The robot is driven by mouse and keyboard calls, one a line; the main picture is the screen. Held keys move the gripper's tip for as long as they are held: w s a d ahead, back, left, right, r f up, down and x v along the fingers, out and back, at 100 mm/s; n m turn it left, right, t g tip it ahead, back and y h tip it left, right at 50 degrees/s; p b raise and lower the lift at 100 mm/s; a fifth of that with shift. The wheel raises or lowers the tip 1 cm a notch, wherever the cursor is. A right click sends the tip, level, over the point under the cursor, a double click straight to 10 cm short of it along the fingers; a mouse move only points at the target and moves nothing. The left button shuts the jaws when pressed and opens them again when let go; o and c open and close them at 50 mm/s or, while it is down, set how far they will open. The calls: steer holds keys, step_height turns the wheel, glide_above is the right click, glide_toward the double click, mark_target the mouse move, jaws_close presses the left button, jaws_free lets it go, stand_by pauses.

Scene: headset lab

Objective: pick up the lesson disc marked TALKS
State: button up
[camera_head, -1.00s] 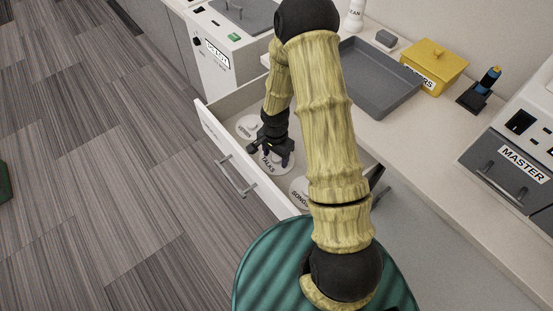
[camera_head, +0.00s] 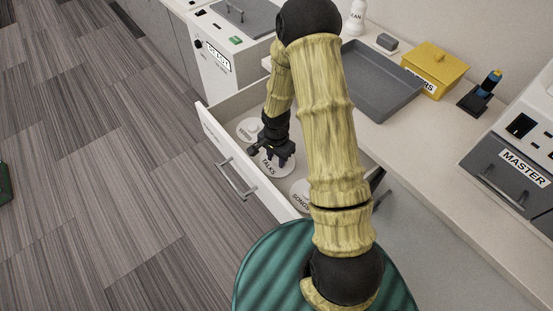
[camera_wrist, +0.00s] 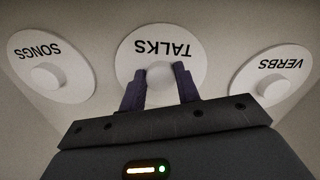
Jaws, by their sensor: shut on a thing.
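The TALKS disc (camera_wrist: 160,45) is a white round disc with a raised knob in its middle. It lies in the open drawer between two like discs, and it shows in the head view (camera_head: 283,167) under my gripper. My gripper (camera_wrist: 160,80) has its two dark fingers on either side of the knob and is shut on it. The fingers hide the knob's sides. I cannot tell whether the disc is off the drawer floor.
The SONGS disc (camera_wrist: 50,68) and the VERBS disc (camera_wrist: 275,75) flank it. The drawer front (camera_head: 240,160) stands close to my gripper. A grey tray (camera_head: 385,85), a yellow box (camera_head: 435,68) and a MASTER unit (camera_head: 515,170) are on the counter.

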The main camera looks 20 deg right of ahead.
mark_target(276, 160)
step_height(276, 160, up, 10)
steer(key=shift+f+p, duration=0.2)
steer(key=shift+p, duration=0.15)
stand_by(0.5)
